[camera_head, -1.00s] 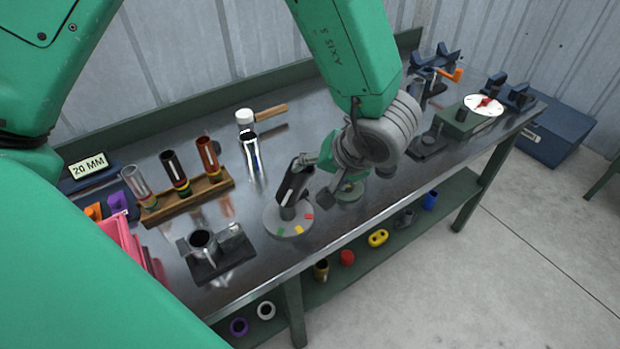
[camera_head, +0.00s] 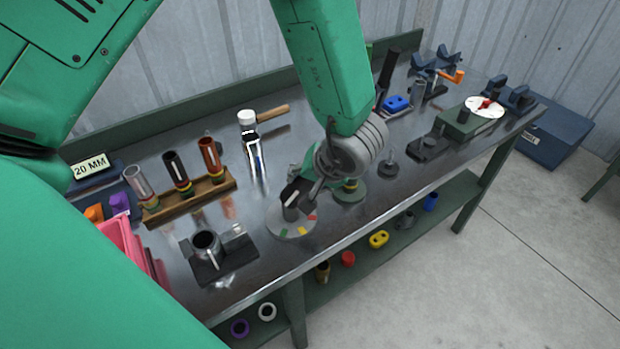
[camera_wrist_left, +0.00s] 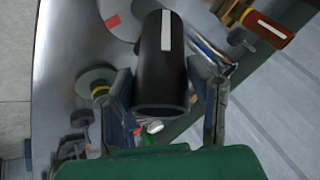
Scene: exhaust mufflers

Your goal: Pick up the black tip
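The black tip is a dark tube with a white stripe, between my left fingers in the left wrist view (camera_wrist_left: 160,65). Its open end faces that camera. In the head view it stands over a grey round disc (camera_head: 281,228) with coloured patches, largely covered by my left gripper (camera_head: 300,190). In the left wrist view my left gripper (camera_wrist_left: 165,98) has one finger on each side of the tube. It looks open, with a narrow gap at the right finger; contact on the left is unclear. My right gripper is not in view.
A wooden rack (camera_head: 213,189) with upright tubes, one also black, stands at the left. A dark block with a metal cup (camera_head: 207,245) is at the front left. A green disc (camera_head: 349,192) lies close to the right.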

